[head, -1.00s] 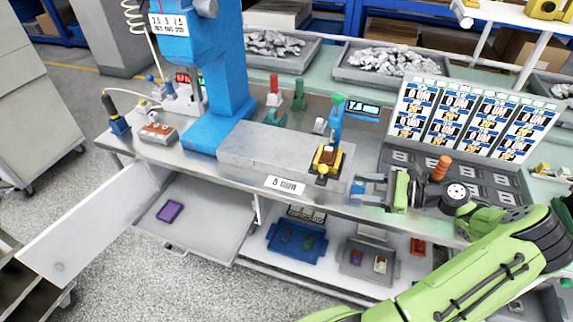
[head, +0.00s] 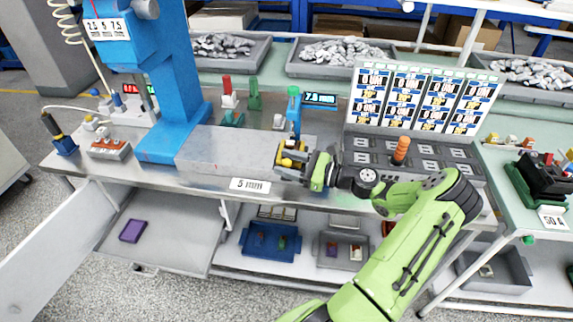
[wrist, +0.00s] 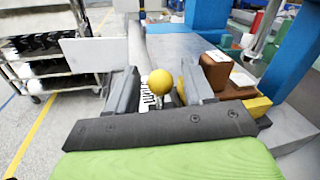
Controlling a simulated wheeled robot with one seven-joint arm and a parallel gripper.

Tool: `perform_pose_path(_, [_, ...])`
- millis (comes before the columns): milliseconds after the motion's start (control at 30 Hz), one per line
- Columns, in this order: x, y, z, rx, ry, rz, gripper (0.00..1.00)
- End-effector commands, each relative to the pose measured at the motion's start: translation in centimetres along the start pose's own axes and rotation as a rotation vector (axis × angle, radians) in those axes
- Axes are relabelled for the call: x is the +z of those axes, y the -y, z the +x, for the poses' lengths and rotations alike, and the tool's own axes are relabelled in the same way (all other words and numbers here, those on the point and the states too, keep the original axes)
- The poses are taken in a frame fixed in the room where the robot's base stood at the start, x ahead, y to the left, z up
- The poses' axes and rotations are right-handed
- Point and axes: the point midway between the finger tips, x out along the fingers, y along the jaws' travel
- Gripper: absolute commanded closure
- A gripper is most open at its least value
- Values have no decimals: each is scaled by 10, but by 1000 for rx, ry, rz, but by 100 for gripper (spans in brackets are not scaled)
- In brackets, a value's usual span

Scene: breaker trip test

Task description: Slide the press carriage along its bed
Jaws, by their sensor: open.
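The press carriage (head: 291,152), a small yellow and dark block, sits at the right end of the long grey bed (head: 225,150). In the wrist view its round yellow knob (wrist: 161,82) stands between the two dark fingers of my gripper (wrist: 160,90), with brown and yellow carriage parts (wrist: 216,70) just right of the right finger. The fingers are spread, with some room visible around the knob; I cannot tell whether either touches it. In the head view my gripper (head: 287,174) is at the carriage's front right side and partly hides it.
The blue press column (head: 172,90) rises at the bed's left. A blue post (head: 294,112) stands behind the carriage. A grey panel with an orange handle (head: 401,150) and a label board (head: 425,95) are to the right. An open drawer (head: 165,230) sticks out below.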

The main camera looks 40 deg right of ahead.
Motion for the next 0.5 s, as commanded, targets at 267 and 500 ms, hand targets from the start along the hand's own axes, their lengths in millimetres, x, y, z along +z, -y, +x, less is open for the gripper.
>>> perform_pose_path(267, [0, 0, 5, -1, 0, 0, 48])
perform_pose_path(500, [0, 0, 5, 0, 0, 0, 80])
